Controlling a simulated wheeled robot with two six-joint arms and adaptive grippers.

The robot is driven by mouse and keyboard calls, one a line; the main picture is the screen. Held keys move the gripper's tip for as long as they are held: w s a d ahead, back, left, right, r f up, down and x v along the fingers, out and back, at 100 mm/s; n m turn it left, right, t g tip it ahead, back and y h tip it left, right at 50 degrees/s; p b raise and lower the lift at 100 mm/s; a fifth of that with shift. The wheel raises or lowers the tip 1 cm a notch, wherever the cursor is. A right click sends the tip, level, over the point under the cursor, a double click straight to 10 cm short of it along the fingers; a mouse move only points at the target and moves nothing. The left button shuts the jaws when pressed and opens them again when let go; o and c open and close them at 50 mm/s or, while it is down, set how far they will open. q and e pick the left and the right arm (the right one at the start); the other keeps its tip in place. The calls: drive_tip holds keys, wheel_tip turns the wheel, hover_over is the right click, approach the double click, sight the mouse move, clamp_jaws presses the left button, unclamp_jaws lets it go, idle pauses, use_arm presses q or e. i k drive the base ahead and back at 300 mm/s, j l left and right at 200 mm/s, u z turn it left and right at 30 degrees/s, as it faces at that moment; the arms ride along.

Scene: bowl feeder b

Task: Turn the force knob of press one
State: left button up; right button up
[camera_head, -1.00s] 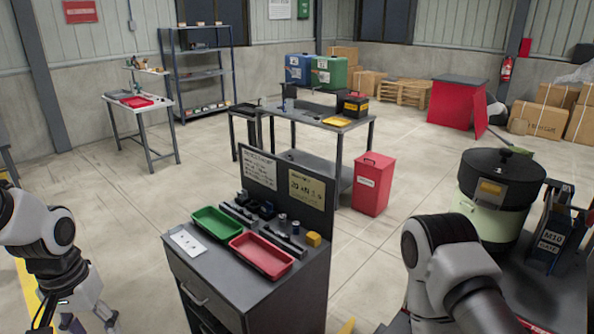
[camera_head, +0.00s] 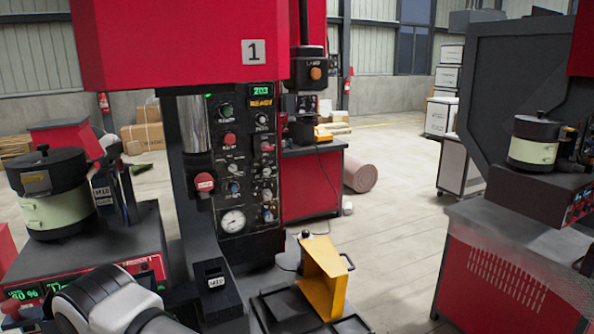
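Press one (camera_head: 178,45) is the red machine at centre left, marked with a grey "1" plate (camera_head: 254,52). Its black control panel (camera_head: 245,190) carries several small knobs and buttons, a green display reading 203 (camera_head: 261,91) and a round gauge (camera_head: 232,221). A black knob (camera_head: 262,120) sits below the display. The panel's labels are too small to read, so I cannot tell which knob is the force knob. A white and grey link of one of my arms shows at bottom left. Neither gripper is in view.
A bowl feeder (camera_head: 52,208) stands left of the press. A yellow bracket (camera_head: 324,272) stands on a dark tray in front. A second machine (camera_head: 500,262) with another bowl feeder (camera_head: 532,150) is at right. Floor between them is clear.

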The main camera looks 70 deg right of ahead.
sight(265, 170)
drive_tip(key=i+j+z, duration=0.1)
drive_tip(key=z, duration=0.4)
drive_tip(key=j+z, duration=0.2)
drive_tip(key=z, duration=0.25)
drive_tip(key=i+j+z, duration=0.1)
drive_tip(key=z, duration=0.4)
drive_tip(key=j+z, duration=0.3)
drive_tip(key=z, duration=0.15)
drive_tip(key=j+z, duration=0.15)
drive_tip(key=z, duration=0.35)
drive_tip(key=k, duration=0.05)
